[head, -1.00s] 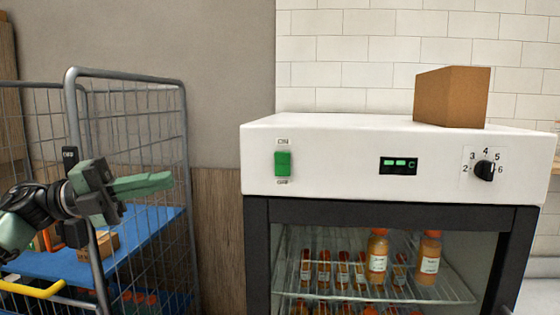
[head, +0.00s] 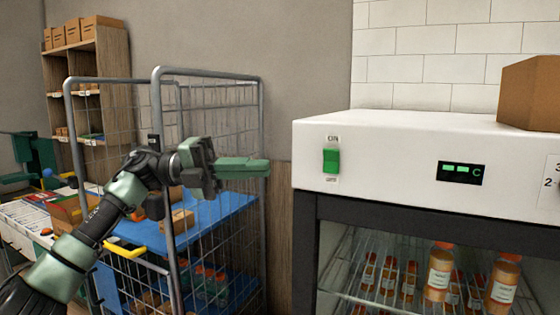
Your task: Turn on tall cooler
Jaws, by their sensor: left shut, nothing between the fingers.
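The tall cooler (head: 400,150) stands at the right, with a white top panel and a dark-framed glass front. A green rocker switch (head: 331,161) sits on the left of the panel, between ON and OFF labels. The small display (head: 462,173) shows lit green characters. My left gripper (head: 266,167) is shut and empty, its green fingers pointing right toward the switch at about the same height in the picture. A gap shows between the fingertips and the panel's left edge. My right gripper is not in view.
A wire cage trolley (head: 262,115) with a blue shelf (head: 235,212) stands behind my left arm. A cardboard box (head: 530,92) sits on the cooler, and orange bottles (head: 439,270) stand inside it. A wooden shelf (head: 128,95) holds boxes at the back left.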

